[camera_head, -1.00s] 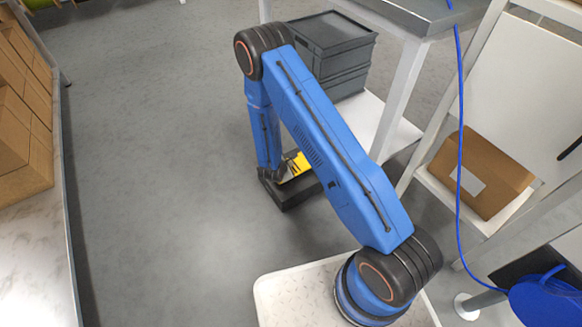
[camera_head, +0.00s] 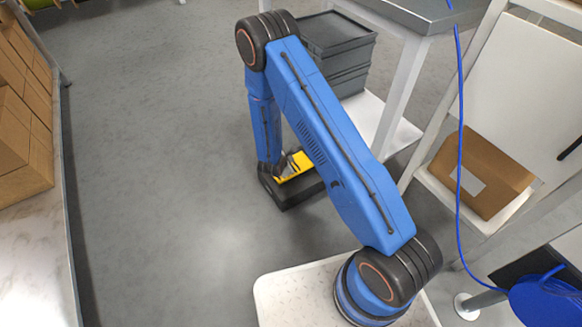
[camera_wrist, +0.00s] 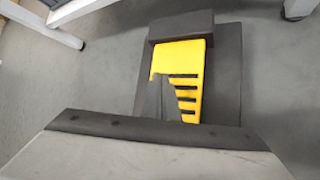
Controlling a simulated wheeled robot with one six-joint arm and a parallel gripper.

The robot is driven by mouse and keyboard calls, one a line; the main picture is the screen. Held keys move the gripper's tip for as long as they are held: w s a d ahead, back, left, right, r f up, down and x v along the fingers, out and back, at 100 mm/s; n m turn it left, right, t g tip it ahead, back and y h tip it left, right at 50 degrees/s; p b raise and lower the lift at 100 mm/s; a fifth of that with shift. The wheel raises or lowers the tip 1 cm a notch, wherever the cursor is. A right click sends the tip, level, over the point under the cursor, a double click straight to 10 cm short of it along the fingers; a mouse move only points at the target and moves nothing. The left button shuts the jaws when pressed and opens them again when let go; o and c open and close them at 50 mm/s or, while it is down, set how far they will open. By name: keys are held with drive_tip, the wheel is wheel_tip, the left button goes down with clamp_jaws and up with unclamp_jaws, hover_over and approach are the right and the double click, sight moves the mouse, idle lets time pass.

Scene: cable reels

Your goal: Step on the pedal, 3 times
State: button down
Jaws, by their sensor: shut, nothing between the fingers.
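The pedal has a yellow plate (camera_head: 297,166) with dark slots, set in a dark grey base (camera_head: 292,195) on the floor. In the wrist view the yellow plate (camera_wrist: 192,62) lies in its dark frame (camera_wrist: 228,75), with a raised block at the far end. My gripper (camera_wrist: 163,92) is shut and empty, its tips over the left near part of the yellow plate. I cannot tell whether they touch it or how far the plate is pressed. In the head view my wrist partly hides the pedal, and the gripper's tips are hard to make out.
Stacked grey crates (camera_head: 337,50) stand on a white shelf behind the pedal. A cardboard box (camera_head: 482,172) sits on a rack at the right, where a blue cable (camera_head: 460,110) hangs. Cartons (camera_head: 25,120) line the left. The floor (camera_head: 160,170) left of the pedal is clear.

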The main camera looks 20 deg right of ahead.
drive_tip(key=shift+r, duration=1.5)
drive_tip(key=d+r+m+h, duration=0.1)
drive_tip(key=d+r+m, duration=0.25)
drive_tip(key=r, duration=0.65)
drive_tip(key=d+r+m+h, duration=0.2)
drive_tip(key=d+r, duration=0.3)
drive_tip(key=r, duration=0.4)
drive_tip(key=s+d+r+m+g, duration=0.25)
drive_tip(key=s+r, duration=0.25)
drive_tip(key=r, duration=0.3)
drive_tip(key=s+d+r+m+g, duration=0.1)
drive_tip(key=s+d+r+m, duration=0.25)
drive_tip(key=s+r, duration=0.35)
drive_tip(key=s+d+r+m+g+y, duration=0.2)
drive_tip(key=s+r+m, duration=0.3)
drive_tip(key=s+r, duration=0.75)
drive_tip(key=s+a+r+m+t+y, duration=0.1)
drive_tip(key=s+a+y, duration=0.1)
drive_tip(key=s, duration=0.4)
drive_tip(key=s+a+r+m+t+y, duration=0.1)
drive_tip(key=s+a+r+y, duration=0.1)
drive_tip(key=s, duration=0.4)
drive_tip(key=s+a+r+m+t+y, duration=0.1)
drive_tip(key=s+a+y, duration=0.1)
drive_tip(key=s+a, duration=0.2)
drive_tip(key=shift+s+a+r, duration=0.35)
drive_tip(key=shift+s, duration=0.55)
